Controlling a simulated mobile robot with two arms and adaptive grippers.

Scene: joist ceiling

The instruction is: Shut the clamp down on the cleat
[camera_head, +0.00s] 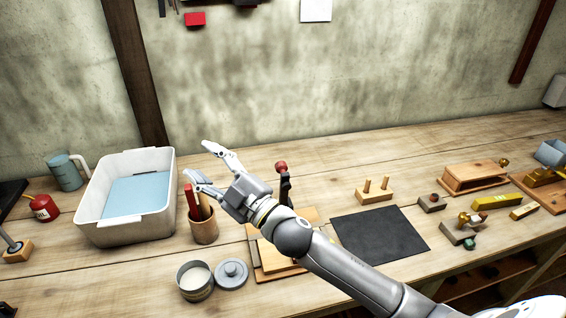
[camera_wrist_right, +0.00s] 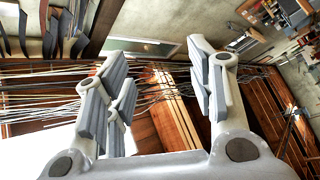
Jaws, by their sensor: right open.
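The clamp (camera_head: 285,190) stands with its dark handle upright and a red knob on top, just behind my right forearm. Its lower part is hidden by my arm. It seems to be mounted on a wooden board (camera_head: 262,272), which is partly covered by my arm. A pale wood piece on the board may be the cleat, but I cannot tell. My right gripper (camera_head: 203,163) is open and empty, up and left of the clamp, above the wooden cup. The right wrist view shows its fingers (camera_wrist_right: 156,75) spread with nothing between them. My left gripper is out of view.
A wooden cup (camera_head: 203,230) with red-handled tools stands below my right gripper. A white tub (camera_head: 158,221) is left of it. An open tin (camera_head: 194,284) and a grey lid (camera_head: 232,274) lie in front. A dark mat (camera_head: 380,234) is to the right. The bench behind is clear.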

